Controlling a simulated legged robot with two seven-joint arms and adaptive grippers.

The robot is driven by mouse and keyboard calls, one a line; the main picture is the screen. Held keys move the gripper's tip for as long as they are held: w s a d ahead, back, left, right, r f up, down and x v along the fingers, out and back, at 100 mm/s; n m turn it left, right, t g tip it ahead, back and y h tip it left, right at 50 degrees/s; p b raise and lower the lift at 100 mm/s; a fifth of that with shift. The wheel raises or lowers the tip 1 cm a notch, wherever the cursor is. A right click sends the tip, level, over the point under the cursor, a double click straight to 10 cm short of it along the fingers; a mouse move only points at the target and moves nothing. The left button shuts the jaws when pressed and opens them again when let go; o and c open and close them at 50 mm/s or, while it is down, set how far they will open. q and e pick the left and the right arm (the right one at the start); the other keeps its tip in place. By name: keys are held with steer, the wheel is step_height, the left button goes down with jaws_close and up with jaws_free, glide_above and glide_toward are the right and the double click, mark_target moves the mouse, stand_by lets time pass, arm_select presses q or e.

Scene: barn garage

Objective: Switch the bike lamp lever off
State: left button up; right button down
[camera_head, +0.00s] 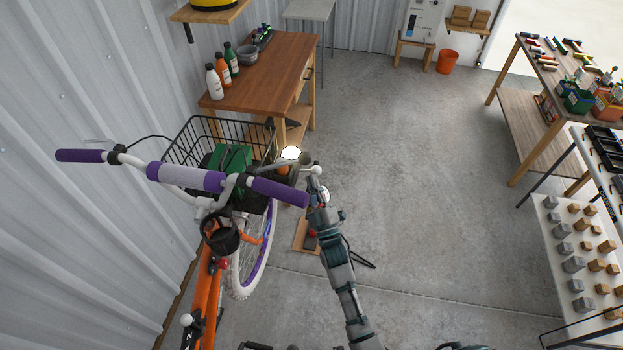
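An orange bike (207,290) with purple grips stands by the corrugated wall at left. Its lamp (291,153) glows bright white in front of the handlebar (187,178), beside the black wire basket. A grey rounded piece (304,158) sits just right of the lamp; I cannot tell whether it is the lamp lever. My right gripper (314,172) is just beyond the end of the right purple grip (278,191), close to the grey piece. Its fingers are too small to tell if they are open or touching anything. My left gripper is not in view.
A wooden workbench (268,70) with several bottles stands behind the bike basket (190,138). A tool table (545,70) and a white table with several blocks (550,235) stand at right. The concrete floor (430,180) between is clear. An orange bucket (447,62) is at the back.

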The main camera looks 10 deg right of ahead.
steer(key=shift+f, duration=0.8)
steer(key=shift+w+a+f, duration=0.1)
steer(key=shift+a+f, duration=0.05)
steer(key=shift+f, duration=0.15)
stand_by(0.4)
steer(key=v, duration=1.2)
steer(key=shift+a, duration=0.1)
